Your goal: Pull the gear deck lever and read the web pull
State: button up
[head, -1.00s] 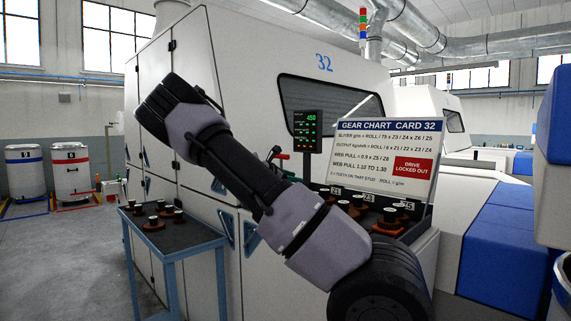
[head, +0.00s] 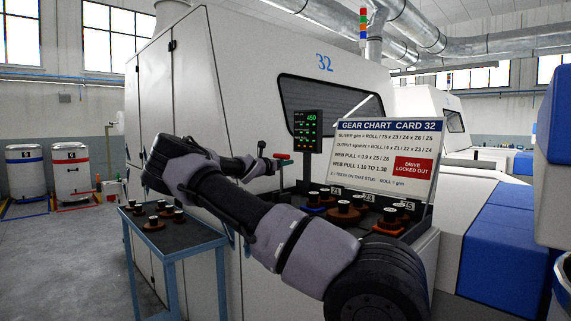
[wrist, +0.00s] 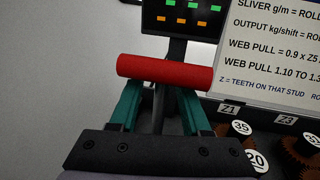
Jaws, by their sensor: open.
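The lever's red handle (head: 284,156) stands left of the gear chart, below the small display. In the wrist view the red bar (wrist: 165,68) lies level across the fingertips. My gripper (wrist: 162,90) is open, its two teal fingers apart with their tips at the bar; I cannot tell whether they touch it. In the head view my gripper (head: 272,160) is small and partly hidden by my arm. The gear deck (head: 421,240) holds several brown gears with black-and-white hubs. The display (head: 308,131) shows green figures, apparently 450 at the top.
The gear chart (head: 388,160) gives web pull = 0.9 x Z5 / Z6, web pull 1.10 to 1.30, and a red "drive locked out" box. A blue side table (head: 174,250) with several gears stands at the left. Cans (head: 72,170) stand beyond it.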

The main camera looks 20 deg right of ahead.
jog(key=shift+w+d, duration=0.35)
jog(key=shift+d, duration=0.2)
grip_shut()
dwell(1.1)
